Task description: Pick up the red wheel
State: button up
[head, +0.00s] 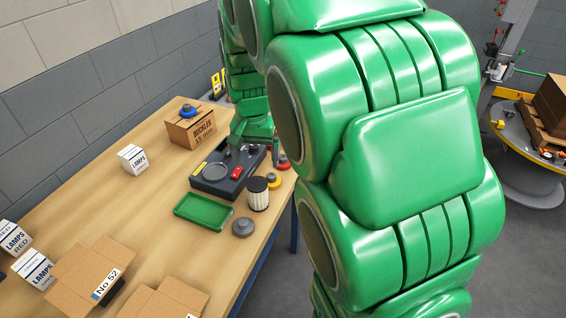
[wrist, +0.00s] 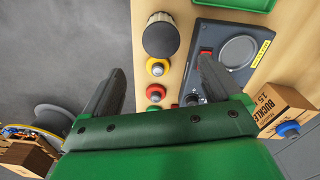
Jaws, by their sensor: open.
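The red wheel (head: 283,162), with a light knob on top, lies near the table's right edge, beyond a yellow wheel (head: 273,181). In the wrist view the red wheel (wrist: 155,93) shows between my spread fingers, nearer the palm than the yellow wheel (wrist: 157,67). A second reddish piece, partly hidden by my gripper body, shows just below it. My gripper (wrist: 160,68) is open with nothing held. It appears above the table; its exact height over the wheel is hard to tell. In the head view my arm hides part of the gripper.
A dark device (head: 212,186) with a round plate and red switch stands left of the wheels. A black-topped ribbed cylinder (head: 258,194), grey wheel (head: 243,227) and green tray (head: 203,211) are near. The buckles box (head: 190,131) bears a blue wheel (head: 188,111).

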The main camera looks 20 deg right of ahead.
jog(key=w+d+n+t+h, duration=0.1)
jog(key=w+d+t+h, duration=0.1)
jog(key=w+d, duration=0.45)
jog(key=w+d+n+t+h, duration=0.1)
jog(key=w+d+t+h, duration=0.2)
jog(key=d, duration=0.7)
jog(key=w+d+n+t, duration=0.1)
jog(key=w+d+t, duration=0.1)
jog(key=w+d, duration=0.5)
jog(key=n+t+y, duration=0.3)
jog(key=n+y, duration=0.8)
jog(key=y, duration=0.3)
send_near(287, 160)
jog(key=w+a, duration=0.2)
jog(key=w, duration=0.1)
jog(key=shift+a+f, duration=0.3)
jog(key=shift+f, duration=0.25)
jog(key=shift+x, duration=3.7)
jog(key=shift+f, duration=0.15)
